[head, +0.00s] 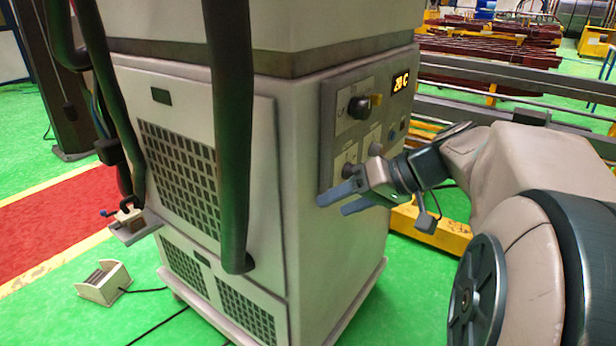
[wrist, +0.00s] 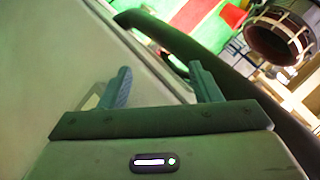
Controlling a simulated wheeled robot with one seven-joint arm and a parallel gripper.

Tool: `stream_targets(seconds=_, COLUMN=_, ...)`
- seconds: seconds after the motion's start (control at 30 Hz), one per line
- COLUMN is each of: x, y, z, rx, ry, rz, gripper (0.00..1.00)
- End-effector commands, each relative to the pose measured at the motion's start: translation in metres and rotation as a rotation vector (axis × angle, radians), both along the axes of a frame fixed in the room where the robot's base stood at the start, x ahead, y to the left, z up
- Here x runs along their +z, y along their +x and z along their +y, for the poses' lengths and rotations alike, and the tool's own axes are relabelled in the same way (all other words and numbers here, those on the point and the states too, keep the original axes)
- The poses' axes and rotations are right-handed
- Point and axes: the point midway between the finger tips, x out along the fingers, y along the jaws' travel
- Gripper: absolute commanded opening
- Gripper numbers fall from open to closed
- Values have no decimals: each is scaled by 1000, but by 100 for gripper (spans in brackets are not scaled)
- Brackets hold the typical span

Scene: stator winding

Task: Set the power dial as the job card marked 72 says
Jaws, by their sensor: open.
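A pale machine cabinet (head: 290,150) carries a grey control panel (head: 332,125) on its right face in the head view. A black rotary knob (head: 358,107) sits high on the panel, with smaller knobs (head: 348,170) lower down. I cannot read which knob is the power dial. A lit display (head: 401,82) beside them seems to read 20 C. My gripper (head: 340,204) is open and empty, in front of the panel's lower part, below the black knob. Its two fingers show apart in the wrist view (wrist: 162,76). No job card marked 72 is readable.
Thick dark hoses (head: 232,130) hang before the cabinet's left face. A foot pedal (head: 104,282) with a cable lies on the green floor at the left. Metal rails (head: 520,85) and a yellow frame (head: 432,228) stand behind my arm.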

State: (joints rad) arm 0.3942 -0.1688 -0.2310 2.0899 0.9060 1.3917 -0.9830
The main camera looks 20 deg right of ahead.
Motion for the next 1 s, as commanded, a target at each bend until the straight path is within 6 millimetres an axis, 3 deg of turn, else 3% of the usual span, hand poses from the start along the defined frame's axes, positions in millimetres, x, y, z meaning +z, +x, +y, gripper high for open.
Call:
stream_targets(seconds=0.03, x=-22, y=8, z=-15, rx=-9, ry=28, rz=-53, gripper=57)
stream_targets(seconds=0.3, x=-43, y=38, z=-94, rx=-42, ry=107, rz=-442, gripper=57)
stream_targets(seconds=0.5, x=-53, y=42, z=-153, rx=-78, ry=74, rz=-719, gripper=57)
stream_targets(seconds=0.6, x=-54, y=40, z=-172, rx=-90, ry=49, rz=-812, gripper=57)
stream_targets(seconds=0.8, x=-52, y=40, z=-186, rx=-100, ry=21, rz=-897, gripper=57)
stream_targets(seconds=1.0, x=-51, y=60, z=-170, rx=-96, ry=22, rz=-900, gripper=57)
